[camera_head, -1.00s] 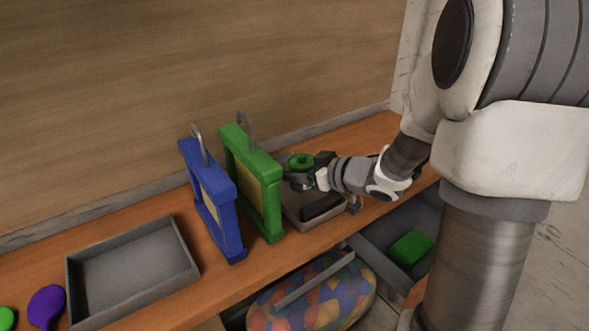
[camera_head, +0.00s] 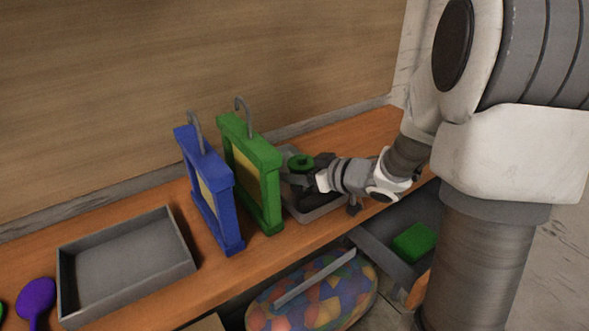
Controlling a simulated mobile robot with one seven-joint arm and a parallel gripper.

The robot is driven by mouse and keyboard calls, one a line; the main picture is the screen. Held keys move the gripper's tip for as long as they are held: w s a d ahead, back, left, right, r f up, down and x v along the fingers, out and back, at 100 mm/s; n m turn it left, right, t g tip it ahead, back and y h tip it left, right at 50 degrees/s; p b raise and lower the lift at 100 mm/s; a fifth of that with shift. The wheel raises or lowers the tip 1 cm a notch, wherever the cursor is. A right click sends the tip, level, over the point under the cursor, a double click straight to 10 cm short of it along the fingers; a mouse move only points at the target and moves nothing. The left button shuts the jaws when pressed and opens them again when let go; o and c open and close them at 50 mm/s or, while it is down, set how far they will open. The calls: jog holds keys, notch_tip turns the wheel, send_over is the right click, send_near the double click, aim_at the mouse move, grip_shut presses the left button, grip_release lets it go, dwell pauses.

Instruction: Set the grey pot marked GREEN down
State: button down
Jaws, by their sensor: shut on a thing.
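The grey pot (camera_head: 300,164) shows mostly as a green ring-shaped top. Its body is largely hidden behind my gripper. My gripper (camera_head: 308,181) is shut on it, low over the grey tray (camera_head: 322,212) at the right of the bench. I cannot tell whether the pot touches the tray floor. The pot looks about upright, and its marking cannot be read.
A green frame (camera_head: 253,175) and a blue frame (camera_head: 209,190) stand close to the left of the pot. A larger grey tray (camera_head: 125,262) is empty. A purple paddle-shaped thing (camera_head: 37,297) lies far left.

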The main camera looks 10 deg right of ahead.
jog(key=shift+f, duration=0.4)
grip_release()
